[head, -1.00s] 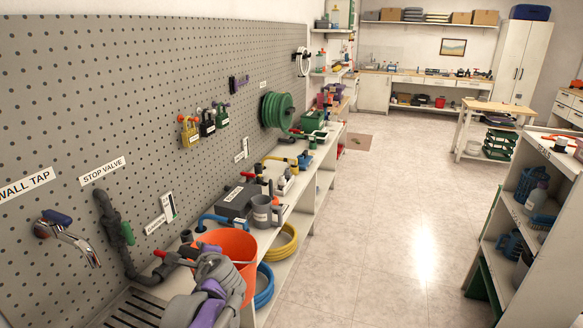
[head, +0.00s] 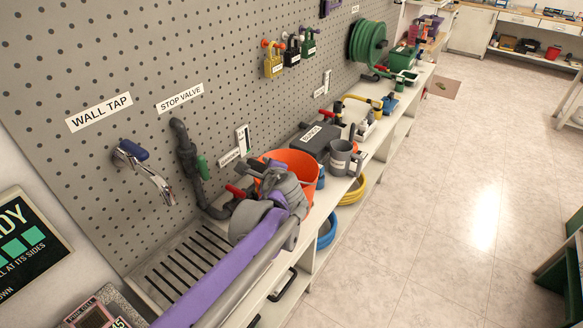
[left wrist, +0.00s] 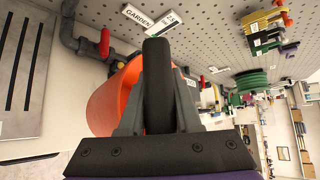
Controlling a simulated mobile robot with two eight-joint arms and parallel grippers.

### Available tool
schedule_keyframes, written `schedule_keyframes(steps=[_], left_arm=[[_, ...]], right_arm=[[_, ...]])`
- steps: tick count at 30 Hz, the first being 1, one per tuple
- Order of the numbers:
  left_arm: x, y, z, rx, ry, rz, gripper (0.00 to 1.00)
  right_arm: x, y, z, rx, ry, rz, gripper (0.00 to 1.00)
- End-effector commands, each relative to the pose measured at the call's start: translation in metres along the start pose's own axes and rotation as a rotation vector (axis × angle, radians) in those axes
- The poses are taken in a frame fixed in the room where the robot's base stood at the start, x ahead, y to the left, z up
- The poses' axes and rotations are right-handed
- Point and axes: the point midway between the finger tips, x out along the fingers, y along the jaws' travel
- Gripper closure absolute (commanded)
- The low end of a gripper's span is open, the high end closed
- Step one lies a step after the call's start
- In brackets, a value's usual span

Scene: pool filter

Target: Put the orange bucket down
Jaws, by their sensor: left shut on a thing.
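The orange bucket (head: 312,170) is upright at the bench, between the slotted drain tray (head: 185,262) and the grey mug (head: 341,158). My left gripper (head: 275,183) is shut on the bucket at its near side, and my arm hides part of it. I cannot tell whether its base touches the bench top. In the left wrist view the bucket (left wrist: 103,108) shows behind and left of the gripper's dark fingers (left wrist: 157,85). My right gripper is out of view.
The wall tap (head: 145,170) is above the drain tray. The stop valve pipe (head: 186,155) with a red handle runs down behind the bucket. A dark grey box (head: 312,138) stands beyond it. Blue (head: 327,232) and yellow (head: 354,190) hose coils are below the bench top.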

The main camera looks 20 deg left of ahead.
Motion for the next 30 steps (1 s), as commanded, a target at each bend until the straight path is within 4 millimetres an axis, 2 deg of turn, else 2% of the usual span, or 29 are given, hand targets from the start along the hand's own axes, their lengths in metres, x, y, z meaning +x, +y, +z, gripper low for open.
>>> schedule_keyframes(steps=[6, 18, 28, 29, 30], left_arm=[[0.018, 0.033, -0.018, 0.000, 0.000, 0.000, 1.00], [0.038, 0.068, -0.037, 0.000, 0.000, 0.000, 1.00], [0.039, 0.071, -0.039, 0.000, 0.000, 0.000, 1.00], [0.039, 0.071, -0.039, 0.000, 0.000, 0.000, 0.66], [0.039, 0.071, -0.039, 0.000, 0.000, 0.000, 0.59]], right_arm=[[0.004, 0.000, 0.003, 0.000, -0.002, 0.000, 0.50], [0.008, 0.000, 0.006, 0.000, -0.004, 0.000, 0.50], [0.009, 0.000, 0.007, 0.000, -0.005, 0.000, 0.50], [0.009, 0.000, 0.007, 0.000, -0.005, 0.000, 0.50], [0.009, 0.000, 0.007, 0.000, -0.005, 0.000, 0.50]])
